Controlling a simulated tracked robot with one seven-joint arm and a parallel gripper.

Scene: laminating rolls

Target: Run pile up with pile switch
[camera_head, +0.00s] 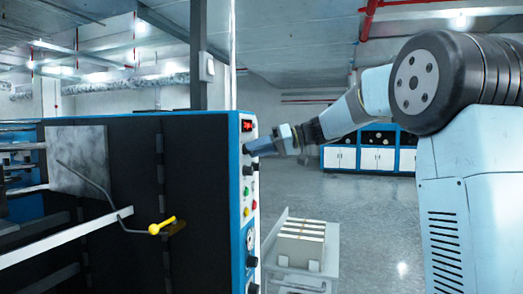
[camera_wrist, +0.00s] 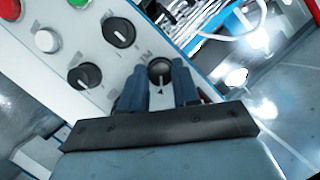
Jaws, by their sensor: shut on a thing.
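The control panel of the laminating machine (camera_head: 247,205) faces right in the head view, with knobs, buttons and a small red display. In the wrist view, a round black rotary switch (camera_wrist: 160,69) with a white pointer mark sits between the two blue fingers of my gripper (camera_wrist: 160,78). My gripper is shut on this switch, one finger at each side. In the head view my gripper (camera_head: 251,149) reaches the upper part of the panel from the right and hides the switch. The labels are too small to read, so I cannot confirm which is the pile switch.
Two other black knobs, one upper (camera_wrist: 118,32) and one lower (camera_wrist: 84,76), lie close to my fingers, with a white button (camera_wrist: 47,40) beyond. A yellow-handled crank (camera_head: 162,226) juts from the machine.

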